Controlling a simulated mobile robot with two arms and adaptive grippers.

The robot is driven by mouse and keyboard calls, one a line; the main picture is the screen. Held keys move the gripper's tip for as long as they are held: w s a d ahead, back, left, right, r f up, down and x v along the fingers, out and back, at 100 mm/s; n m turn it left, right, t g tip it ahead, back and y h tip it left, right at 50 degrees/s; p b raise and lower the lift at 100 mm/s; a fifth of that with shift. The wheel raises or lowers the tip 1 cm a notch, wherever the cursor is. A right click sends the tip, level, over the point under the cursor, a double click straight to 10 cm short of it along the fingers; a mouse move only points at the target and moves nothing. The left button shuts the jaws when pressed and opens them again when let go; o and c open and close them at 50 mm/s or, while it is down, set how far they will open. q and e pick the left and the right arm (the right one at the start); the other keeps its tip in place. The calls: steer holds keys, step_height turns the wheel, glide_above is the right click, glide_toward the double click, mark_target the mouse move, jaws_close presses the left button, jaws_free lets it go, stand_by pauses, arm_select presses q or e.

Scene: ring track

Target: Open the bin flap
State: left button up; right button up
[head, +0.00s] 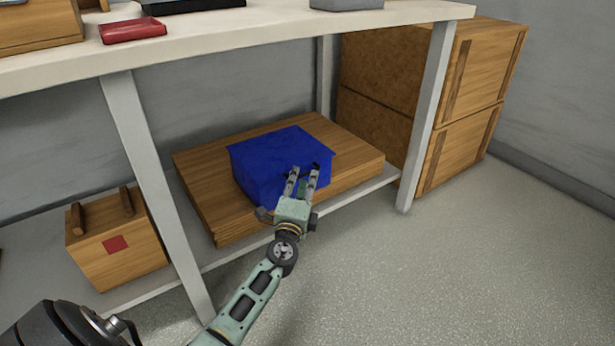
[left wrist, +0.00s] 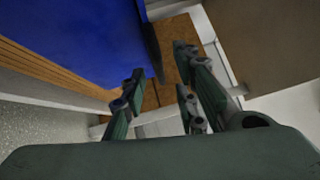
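A blue bin (head: 275,160) sits on a wooden board on the lower shelf. I cannot make out its flap clearly in the head view. In the left wrist view, the bin's blue side (left wrist: 90,40) fills the upper left, with a thin dark edge (left wrist: 151,45) at its right. My left gripper (head: 304,171) is at the bin's front right part, overlapping it in the picture. In the left wrist view, the left gripper's fingers (left wrist: 160,66) are apart, with nothing seen held between them. The dark edge is close to the left fingertip; contact cannot be told. My right gripper is out of view.
The wooden board (head: 355,160) lies on the shelf between grey metal legs (head: 150,180). The white tabletop (head: 250,32) hangs above. A wooden box with a red square (head: 88,262) stands at left, and stacked wooden crates (head: 485,90) at right. The floor (head: 450,270) in front is clear.

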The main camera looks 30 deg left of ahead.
mark_target(306, 174)
arm_select(q)
steer(key=shift+b+x, duration=0.3)
steer(key=shift+x, duration=1.5)
steer(key=shift+c, duration=0.5)
jaws_close()
